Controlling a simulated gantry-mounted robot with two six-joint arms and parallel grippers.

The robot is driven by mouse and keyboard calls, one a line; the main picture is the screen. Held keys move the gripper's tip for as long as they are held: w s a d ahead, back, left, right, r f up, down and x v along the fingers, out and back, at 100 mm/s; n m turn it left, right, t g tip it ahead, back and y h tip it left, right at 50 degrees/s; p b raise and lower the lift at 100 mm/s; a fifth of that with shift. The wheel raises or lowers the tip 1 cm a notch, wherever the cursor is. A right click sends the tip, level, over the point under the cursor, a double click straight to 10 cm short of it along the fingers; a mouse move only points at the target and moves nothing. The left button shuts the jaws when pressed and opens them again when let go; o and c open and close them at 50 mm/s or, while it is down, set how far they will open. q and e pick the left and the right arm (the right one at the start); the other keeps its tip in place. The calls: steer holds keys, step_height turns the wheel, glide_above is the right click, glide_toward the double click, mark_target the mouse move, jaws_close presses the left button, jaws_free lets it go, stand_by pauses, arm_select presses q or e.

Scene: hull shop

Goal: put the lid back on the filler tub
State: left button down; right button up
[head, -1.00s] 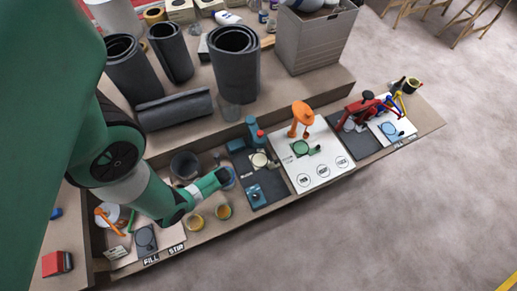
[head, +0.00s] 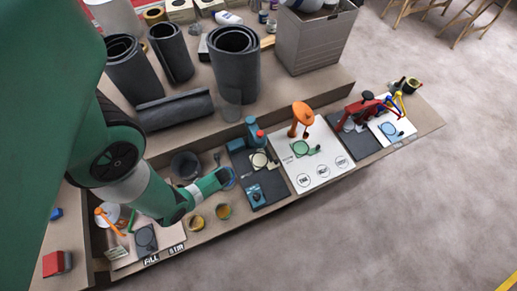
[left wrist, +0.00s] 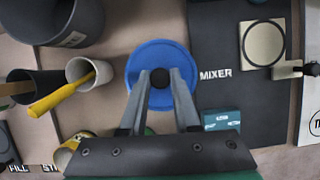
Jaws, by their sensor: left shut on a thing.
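The blue round lid (left wrist: 160,52) with a black knob is in the middle of the left wrist view. My left gripper (left wrist: 160,80) is shut on the knob, one finger on each side. In the head view the lid (head: 229,178) shows as a blue patch at the tip of my left gripper (head: 222,178). I cannot tell how high the lid is or what is under it. A dark open tub (left wrist: 60,38) with a pale label stands left of the lid; it also shows in the head view (head: 185,165). I cannot read its label. My right gripper is not in view.
A dark cup (left wrist: 40,88) and a pale cup (left wrist: 88,72) with a yellow-handled tool stand left of the lid. A yellow can (left wrist: 72,150) is nearer. The dark mixer mat (left wrist: 222,100) lies to the right. Rolled grey sheets (head: 235,60) stand behind.

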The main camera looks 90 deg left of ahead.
arm_select(q)
steer(key=shift+f, duration=0.1)
stand_by(0.7)
steer(key=c, duration=0.6)
jaws_free()
steer(key=shift+o, duration=0.4)
steer(key=o, duration=0.4)
steer(key=shift+o, duration=0.2)
step_height(320, 180, up, 7)
steer(key=p, duration=0.7)
steer(key=shift+p, duration=0.3)
